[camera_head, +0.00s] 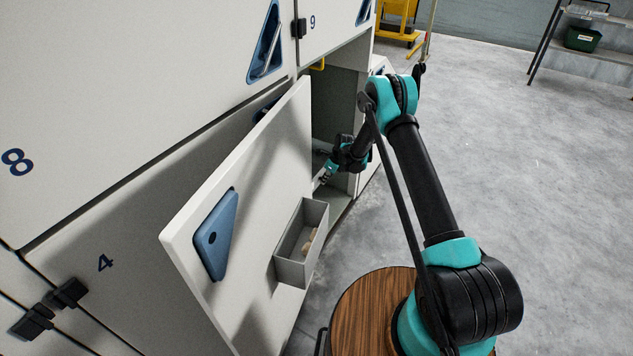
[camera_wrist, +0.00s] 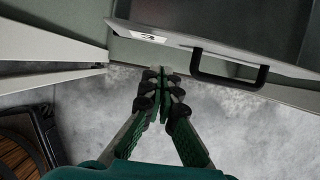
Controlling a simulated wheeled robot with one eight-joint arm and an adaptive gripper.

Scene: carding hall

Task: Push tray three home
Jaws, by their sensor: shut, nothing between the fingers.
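Tray three (camera_wrist: 175,40) shows at the top right of the wrist view. It is a grey tray with a white label marked 3 (camera_wrist: 148,37) on its front and a black bar handle (camera_wrist: 229,74). My gripper (camera_wrist: 161,75) is shut and empty, just below and left of the handle, apart from it in the picture. In the head view my gripper (camera_head: 323,178) is at the mouth of the open cabinet compartment (camera_head: 342,95), beside the open door. The tray is hard to make out there, and how far it stands out cannot be told.
The open white door (camera_head: 255,165) has a blue triangular handle (camera_head: 217,235) and a grey bin (camera_head: 300,243) with small things inside. Closed doors marked 8, 4 and 9 are around it. A round wooden top (camera_head: 368,305) is in front. Grey floor (camera_head: 520,170) lies clear at right.

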